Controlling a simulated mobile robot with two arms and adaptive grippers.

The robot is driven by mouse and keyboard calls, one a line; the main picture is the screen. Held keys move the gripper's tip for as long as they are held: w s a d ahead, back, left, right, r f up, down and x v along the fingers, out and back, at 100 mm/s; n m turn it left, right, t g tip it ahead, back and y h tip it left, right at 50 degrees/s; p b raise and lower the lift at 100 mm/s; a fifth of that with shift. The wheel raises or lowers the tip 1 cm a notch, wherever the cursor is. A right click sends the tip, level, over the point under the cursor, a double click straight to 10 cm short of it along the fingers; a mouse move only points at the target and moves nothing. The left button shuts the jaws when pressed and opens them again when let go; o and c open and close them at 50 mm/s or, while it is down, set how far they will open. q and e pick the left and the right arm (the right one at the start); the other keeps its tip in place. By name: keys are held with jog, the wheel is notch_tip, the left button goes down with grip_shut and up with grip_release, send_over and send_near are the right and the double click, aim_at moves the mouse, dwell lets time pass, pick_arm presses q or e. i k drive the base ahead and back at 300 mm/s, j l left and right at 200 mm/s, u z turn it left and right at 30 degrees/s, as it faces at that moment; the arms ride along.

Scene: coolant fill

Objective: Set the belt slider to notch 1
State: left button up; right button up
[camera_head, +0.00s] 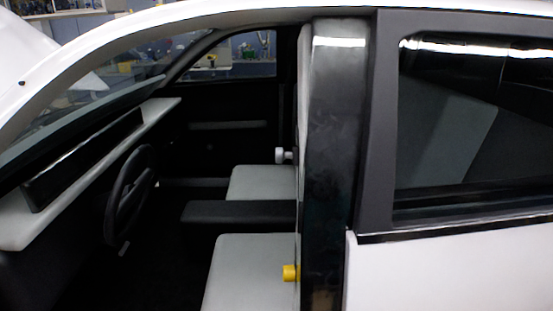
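A light grey knob (282,155) sticks out to the left from the front edge of the black door pillar (336,130), at about mid-height. A yellow knob (290,272) sits lower on the same edge, near the front seat. I cannot tell for certain which of the two is the belt slider. No notch marks can be made out. Neither of my grippers is in view.
The car's front door opening is clear, with the steering wheel (128,195) at left, grey seats (245,262) and a black centre console (240,214). The rear door (450,270) is shut, right of the pillar. The windshield frame curves overhead.

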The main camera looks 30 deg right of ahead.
aim_at(281, 154)
jog(key=i+z, duration=0.15)
jog(key=z, duration=0.25)
jog(key=i+j+z, duration=0.15)
jog(key=z, duration=0.2)
jog(key=i+j+z, duration=0.15)
jog(key=z, duration=0.25)
jog(key=i+j+z, duration=0.15)
jog(key=z, duration=0.2)
